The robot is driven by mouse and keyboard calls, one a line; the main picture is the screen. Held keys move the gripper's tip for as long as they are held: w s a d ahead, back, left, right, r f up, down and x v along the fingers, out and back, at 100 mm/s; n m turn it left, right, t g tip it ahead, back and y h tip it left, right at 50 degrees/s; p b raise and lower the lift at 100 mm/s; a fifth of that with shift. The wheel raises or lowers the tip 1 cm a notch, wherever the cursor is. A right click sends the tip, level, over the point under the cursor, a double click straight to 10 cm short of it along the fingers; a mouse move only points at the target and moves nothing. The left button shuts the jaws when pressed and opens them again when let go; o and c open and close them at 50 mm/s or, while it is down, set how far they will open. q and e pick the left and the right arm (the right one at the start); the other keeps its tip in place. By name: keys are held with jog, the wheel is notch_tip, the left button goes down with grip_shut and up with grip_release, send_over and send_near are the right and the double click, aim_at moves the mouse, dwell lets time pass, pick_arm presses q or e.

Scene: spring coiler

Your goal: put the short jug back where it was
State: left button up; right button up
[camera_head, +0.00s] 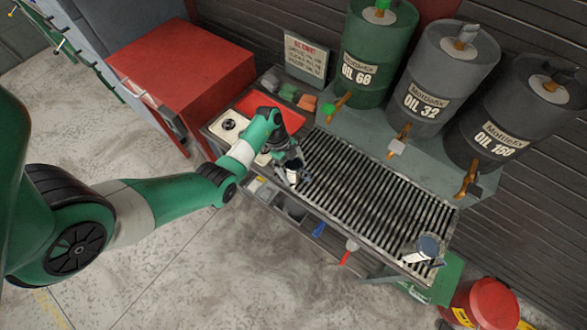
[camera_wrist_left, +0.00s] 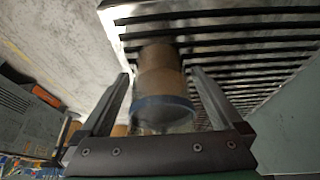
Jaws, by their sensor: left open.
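My left gripper (camera_head: 287,160) is open at the left end of the slatted rack. A small jug (camera_head: 293,175) is at its fingers, partly hidden by the gripper in the head view. In the left wrist view this jug (camera_wrist_left: 162,85) has a brownish body and a blue rim, and stands between the two spread fingers, with a gap visible on each side. A second jug (camera_head: 426,248), grey-blue with a pale handle or spout, stands at the right end of the rack. I cannot tell for certain which one is the short jug. My right gripper is not in view.
The slatted rack (camera_head: 372,187) is clear between the two jugs. Green (camera_head: 375,45), grey (camera_head: 437,80) and black (camera_head: 515,120) oil drums with taps stand behind it. A red tray (camera_head: 262,108) lies at the left. A red cabinet (camera_head: 180,65) stands beyond it.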

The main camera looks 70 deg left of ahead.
pick_arm(q)
jog(key=p+v, duration=0.4)
jog(key=v, duration=0.8)
jog(key=shift+a, duration=0.1)
